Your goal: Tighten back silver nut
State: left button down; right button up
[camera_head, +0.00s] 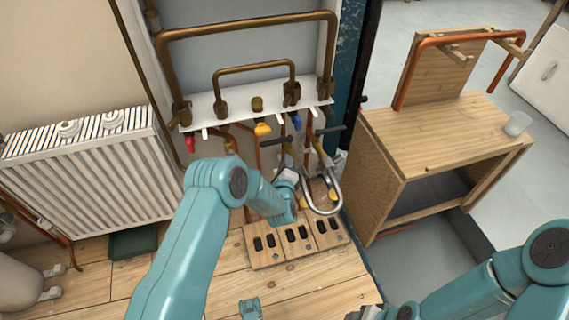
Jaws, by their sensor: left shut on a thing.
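My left arm reaches up the middle of the view. My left gripper (291,176) is at the row of pipes below the white bracket, beside a U-shaped silver tool or pipe (335,205). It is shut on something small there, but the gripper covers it. I cannot pick out the back silver nut for certain. My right arm comes in at the bottom right. My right gripper (368,313) is partly cut off by the bottom edge, and its jaws do not show clearly.
Copper pipes and a white bracket (225,108) with coloured valve handles fill the wall niche. A wooden block with slots (268,258) lies on the floor below. A white radiator (95,175) stands left, a wooden cabinet (445,140) right.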

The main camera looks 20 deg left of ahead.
pick_arm(q)
jog(key=shift+r+m, duration=0.15)
jog(key=shift+m, duration=0.15)
jog(key=shift+w+d, duration=0.1)
jog(key=c, duration=1.4)
grip_release()
jog(key=p+v, duration=0.5)
jog(key=v, duration=1.1)
jog(key=shift+d+r, duration=0.1)
